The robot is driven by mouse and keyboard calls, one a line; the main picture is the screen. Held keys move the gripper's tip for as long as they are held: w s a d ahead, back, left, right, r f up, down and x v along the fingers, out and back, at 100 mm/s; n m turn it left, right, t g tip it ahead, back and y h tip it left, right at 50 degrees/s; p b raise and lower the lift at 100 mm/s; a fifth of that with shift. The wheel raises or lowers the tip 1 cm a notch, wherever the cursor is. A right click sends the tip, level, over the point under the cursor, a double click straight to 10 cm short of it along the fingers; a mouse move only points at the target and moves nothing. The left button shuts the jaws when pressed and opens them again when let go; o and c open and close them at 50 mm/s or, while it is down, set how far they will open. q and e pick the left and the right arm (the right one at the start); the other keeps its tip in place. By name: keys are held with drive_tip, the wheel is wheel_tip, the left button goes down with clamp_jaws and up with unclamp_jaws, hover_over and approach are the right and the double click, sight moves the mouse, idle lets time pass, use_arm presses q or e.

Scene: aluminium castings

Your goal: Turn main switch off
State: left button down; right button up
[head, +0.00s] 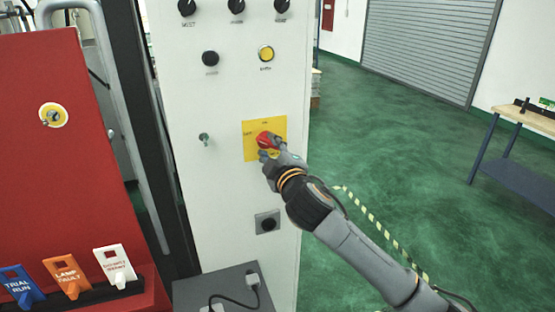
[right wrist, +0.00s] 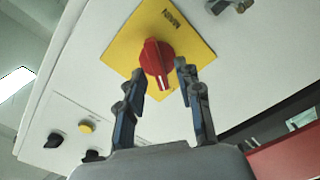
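The main switch is a red rotary knob (head: 266,138) on a yellow plate (head: 250,150) on the white cabinet front. In the right wrist view the red knob (right wrist: 156,60) sits on the yellow plate (right wrist: 135,45), which reads "MAIN". My right gripper (head: 264,148) is at the knob. In the right wrist view the two fingers of the right gripper (right wrist: 160,82) are apart, one on each side of the knob's lower end. Whether they touch it I cannot tell. My left gripper is not in view.
The white cabinet (head: 190,180) also carries black knobs, a yellow button (head: 266,54), a key switch (head: 204,137) and a socket (head: 267,222). A red panel (head: 60,150) with tagged hooks stands at left. A workbench (head: 525,120) is at far right; the green floor is clear.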

drive_tip(key=v, duration=1.1)
drive_tip(key=shift+s, duration=0.15)
